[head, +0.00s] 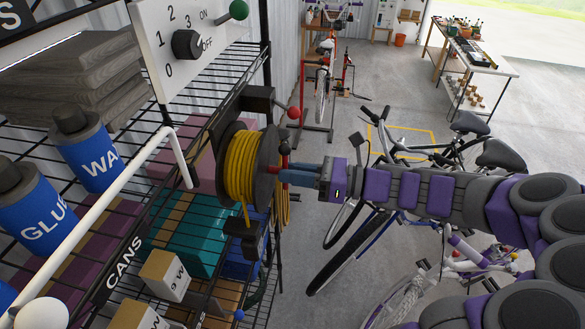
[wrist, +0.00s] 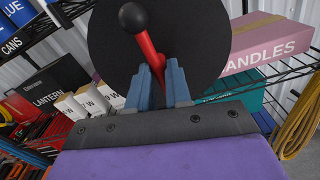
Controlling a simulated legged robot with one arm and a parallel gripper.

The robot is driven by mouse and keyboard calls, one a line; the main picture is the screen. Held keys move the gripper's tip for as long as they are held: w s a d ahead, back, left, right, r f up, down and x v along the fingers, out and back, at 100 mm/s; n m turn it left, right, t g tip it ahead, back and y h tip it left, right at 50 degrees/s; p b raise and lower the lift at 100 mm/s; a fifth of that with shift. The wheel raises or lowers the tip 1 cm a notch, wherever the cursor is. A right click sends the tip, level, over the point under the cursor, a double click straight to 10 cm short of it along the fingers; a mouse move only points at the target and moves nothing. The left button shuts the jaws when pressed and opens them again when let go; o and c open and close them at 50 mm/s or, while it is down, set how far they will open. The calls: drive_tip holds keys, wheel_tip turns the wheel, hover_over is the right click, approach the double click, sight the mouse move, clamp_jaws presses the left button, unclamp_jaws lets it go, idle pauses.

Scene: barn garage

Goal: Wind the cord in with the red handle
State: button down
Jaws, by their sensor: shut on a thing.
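A black reel wound with yellow cord (head: 240,168) is mounted at the side of the wire shelf in the head view. In the wrist view its round black side disc (wrist: 190,40) fills the upper middle. The red handle (wrist: 148,50), with a dark round knob at its upper end, stands in front of the disc. My gripper (wrist: 161,82) has its two blue fingers closed on the red handle below the knob. In the head view my gripper (head: 287,172) reaches the reel from the right; the handle is mostly hidden there.
A red-knobbed lever (head: 293,113) sticks out just above the reel. Wire shelves (head: 150,280) with boxes and blue cans stand on the left, below a dial panel (head: 185,40). Bicycles (head: 350,240) stand close below and behind my arm. A workbench (head: 480,60) is farther back.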

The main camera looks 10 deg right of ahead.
idle(0.4)
drive_tip(key=c, duration=1.1)
unclamp_jaws()
drive_tip(key=shift+w+d, duration=0.1)
drive_tip(key=shift+d, duration=0.1)
drive_tip(key=shift+d, duration=0.2)
drive_tip(key=b+v, duration=0.3)
drive_tip(key=v, duration=1.4)
drive_tip(key=shift+d, duration=0.15)
